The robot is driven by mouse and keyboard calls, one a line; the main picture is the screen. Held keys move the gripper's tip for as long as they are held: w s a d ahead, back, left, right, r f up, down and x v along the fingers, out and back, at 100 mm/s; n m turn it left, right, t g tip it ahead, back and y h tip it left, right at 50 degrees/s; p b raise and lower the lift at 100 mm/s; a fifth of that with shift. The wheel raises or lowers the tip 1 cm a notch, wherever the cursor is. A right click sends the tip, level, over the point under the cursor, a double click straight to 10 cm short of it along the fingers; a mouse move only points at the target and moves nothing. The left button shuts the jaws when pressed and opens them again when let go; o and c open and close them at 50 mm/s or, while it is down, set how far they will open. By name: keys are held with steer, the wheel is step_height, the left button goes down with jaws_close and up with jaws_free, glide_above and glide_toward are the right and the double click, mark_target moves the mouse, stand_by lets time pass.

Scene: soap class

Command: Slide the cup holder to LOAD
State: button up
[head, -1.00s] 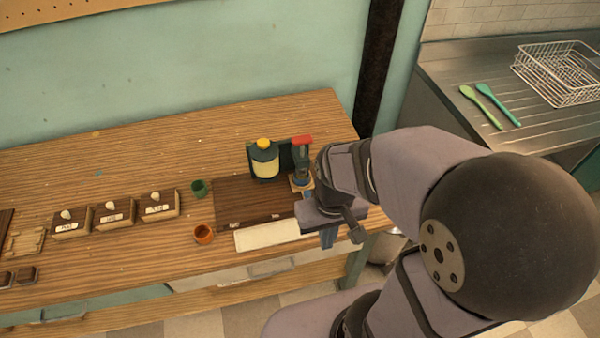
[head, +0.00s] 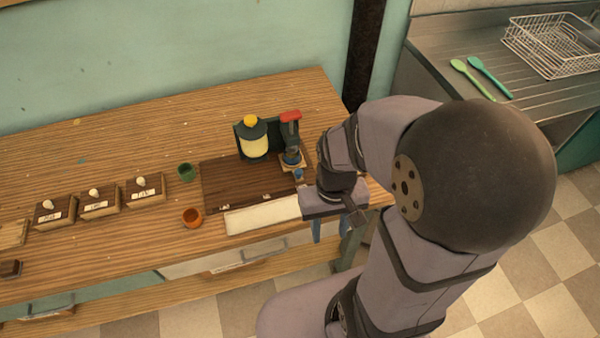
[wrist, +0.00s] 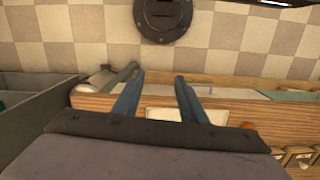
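What looks like the cup holder, a small pale square plate (head: 298,163), sits under the red-topped dispenser (head: 290,138) at the right end of the dark wooden board (head: 235,190). A blue piece, seemingly a cup or knob, shows by it. Small marks on the board's front edge are too small to read. My gripper (head: 330,232) is at the table's front edge, to the front right of the plate and apart from it. In the wrist view, its two blue fingers (wrist: 158,82) are spread with nothing between them.
A yellow-capped bottle (head: 253,140) stands left of the dispenser. A green cup (head: 186,172) and an orange cup (head: 193,217) stand left of the board. A white mat (head: 262,216) lies in front. Several labelled boxes (head: 99,203) are farther left.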

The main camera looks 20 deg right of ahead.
mark_target(299, 171)
step_height(299, 171, down, 8)
steer(key=w+d+m+b, duration=0.2)
steer(key=b, duration=0.2)
steer(key=w+d+m+b, duration=0.1)
steer(key=w+m, duration=0.1)
steer(key=w, duration=0.2)
steer(key=w+d+f+m+t+y+b, duration=0.1)
steer(key=w+m, duration=0.2)
steer(key=w, duration=0.2)
steer(key=w+d+f+m+y+b, duration=0.1)
steer(key=w+m, duration=0.1)
steer(key=w, duration=0.3)
steer(key=shift+w+m+t, duration=0.1)
steer(key=shift+m+t, duration=0.2)
steer(key=shift+m, duration=0.1)
steer(key=w+a+r+m+t+y, duration=0.1)
steer(key=w+r+m, duration=0.4)
steer(key=m, duration=1.1)
steer(key=shift+w+a+r+t, duration=0.2)
steer(key=shift+w+t, duration=0.5)
steer(key=shift+w, duration=0.6)
steer(key=shift+f, duration=0.15)
steer(key=shift+x, duration=3.6)
steer(key=shift+a, duration=0.1)
